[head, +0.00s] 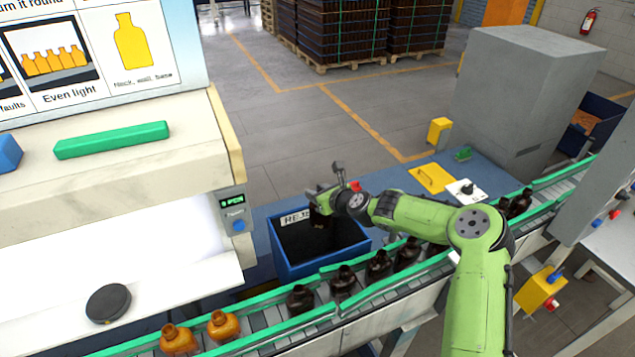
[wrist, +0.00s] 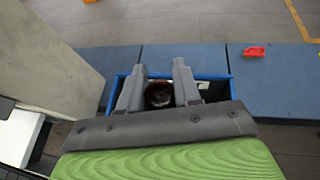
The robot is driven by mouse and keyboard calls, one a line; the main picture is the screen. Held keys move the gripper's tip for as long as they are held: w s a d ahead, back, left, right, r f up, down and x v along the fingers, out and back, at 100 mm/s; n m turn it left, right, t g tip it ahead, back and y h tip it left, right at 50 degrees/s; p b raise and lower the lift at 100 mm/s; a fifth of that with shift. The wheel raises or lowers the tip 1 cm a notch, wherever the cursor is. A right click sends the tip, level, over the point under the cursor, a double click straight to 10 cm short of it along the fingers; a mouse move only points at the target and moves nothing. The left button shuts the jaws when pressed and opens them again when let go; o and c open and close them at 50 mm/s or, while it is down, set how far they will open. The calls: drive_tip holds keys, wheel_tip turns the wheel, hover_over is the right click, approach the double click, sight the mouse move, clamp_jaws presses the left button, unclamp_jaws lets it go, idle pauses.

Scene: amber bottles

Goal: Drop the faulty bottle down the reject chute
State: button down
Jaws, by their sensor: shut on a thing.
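My gripper (head: 322,200) is over the blue reject chute (head: 322,264), an open-topped box with a partly hidden "REJ" label. In the wrist view my gripper (wrist: 159,72) has its two grey fingers closed around a dark brown bottle (wrist: 159,95), seen from its end. In the head view the bottle (head: 319,219) is a small dark shape below the fingers, hard to tell from the chute's dark inside. The chute's blue rim (wrist: 216,77) also shows behind the fingers in the wrist view. Any fault on the bottle cannot be made out.
A green-railed conveyor (head: 270,330) in front of the chute carries several dark bottles (head: 343,281) and two lit amber ones (head: 221,325). The inspection booth (head: 120,190) stands close on the left. A red object (wrist: 255,52) lies on the blue surface behind.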

drive_tip(key=f, duration=0.1)
drive_tip(key=w+f, duration=0.1)
drive_tip(key=f, duration=0.1)
drive_tip(key=shift+f, duration=0.1)
drive_tip(key=shift+s, duration=0.25)
drive_tip(key=c, duration=0.7)
unclamp_jaws()
drive_tip(key=shift+w, duration=0.15)
drive_tip(key=b+v, duration=0.1)
drive_tip(key=v, duration=1.5)
drive_tip(key=shift+a, duration=0.1)
